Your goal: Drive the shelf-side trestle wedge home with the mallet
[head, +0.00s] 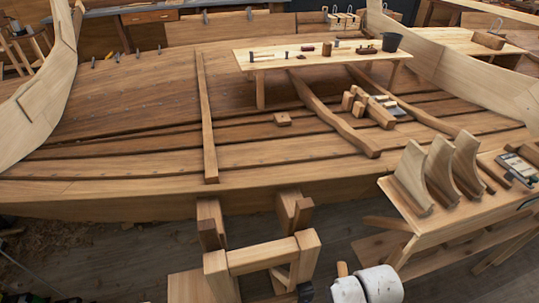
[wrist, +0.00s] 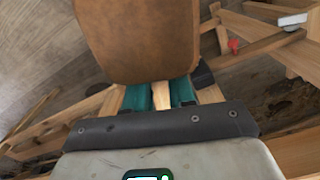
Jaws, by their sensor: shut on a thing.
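My gripper (wrist: 161,94) shows its teal fingers in the wrist view, shut on the mallet (wrist: 138,40). The mallet's brown rounded head fills the top middle of that view, just beyond the fingers. Its pale handle lies between the fingers, mostly hidden. In the head view the trestle (head: 262,256) stands under the hull's near edge, low in the middle. Wedge-like blocks sit at the trestle's top, a left one (head: 210,236) and a right one (head: 302,214), against the hull. I cannot tell contact between mallet and wedge.
A bench (head: 425,226) with curved wooden pieces and a lower shelf stands right of the trestle. The hull (head: 120,205) spans the space behind it. A plank table (head: 290,58) with small tools stands inside the hull.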

